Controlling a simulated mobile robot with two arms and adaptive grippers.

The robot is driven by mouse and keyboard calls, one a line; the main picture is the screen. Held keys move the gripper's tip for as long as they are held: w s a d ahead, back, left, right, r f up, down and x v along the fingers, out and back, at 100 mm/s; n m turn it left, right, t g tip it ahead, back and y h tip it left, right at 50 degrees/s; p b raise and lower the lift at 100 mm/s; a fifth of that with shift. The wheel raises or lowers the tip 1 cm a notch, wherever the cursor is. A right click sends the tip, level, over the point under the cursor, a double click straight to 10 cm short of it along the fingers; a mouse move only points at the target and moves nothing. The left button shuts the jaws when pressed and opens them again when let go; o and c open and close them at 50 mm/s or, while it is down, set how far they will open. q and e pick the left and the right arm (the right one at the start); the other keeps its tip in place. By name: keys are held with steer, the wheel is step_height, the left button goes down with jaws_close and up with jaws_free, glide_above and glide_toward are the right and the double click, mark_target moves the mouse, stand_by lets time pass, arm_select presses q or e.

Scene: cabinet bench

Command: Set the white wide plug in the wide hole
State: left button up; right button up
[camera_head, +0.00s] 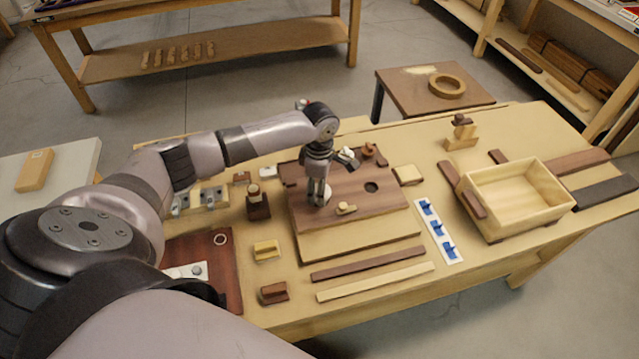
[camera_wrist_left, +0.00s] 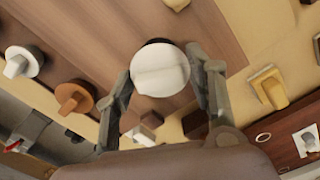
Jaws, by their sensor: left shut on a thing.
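My left gripper (camera_head: 318,201) is low over the dark wooden board (camera_head: 338,177), its fingers pointing down. It is shut on a white round plug (camera_head: 328,196), which also shows between the two fingers in the left wrist view (camera_wrist_left: 160,71). A dark patch (camera_wrist_left: 157,42) shows just past the plug's edge; the plug hides the rest, and I cannot tell whether the plug touches the board. An open round hole (camera_head: 371,187) is in the board to the right of the gripper. My right gripper is not in view.
A light wood plug (camera_head: 346,208) lies close to the gripper. Another white plug (camera_wrist_left: 18,65) and a brown plug (camera_wrist_left: 75,97) are at the board's far side. A wooden crate (camera_head: 513,205) and a blue-marked strip (camera_head: 438,231) are on the right.

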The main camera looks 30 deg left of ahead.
arm_select(q)
steer(key=shift+p, duration=0.7)
stand_by(0.6)
steer(key=shift+f, duration=1)
stand_by(1.4)
steer(key=o, duration=0.9)
steer(key=shift+o, duration=0.8)
steer(key=shift+o, duration=1.4)
steer(key=shift+r, duration=0.1)
step_height(320, 180, up, 7)
steer(key=p, duration=0.9)
steer(key=shift+r+p, duration=0.2)
steer(key=shift+p, duration=0.1)
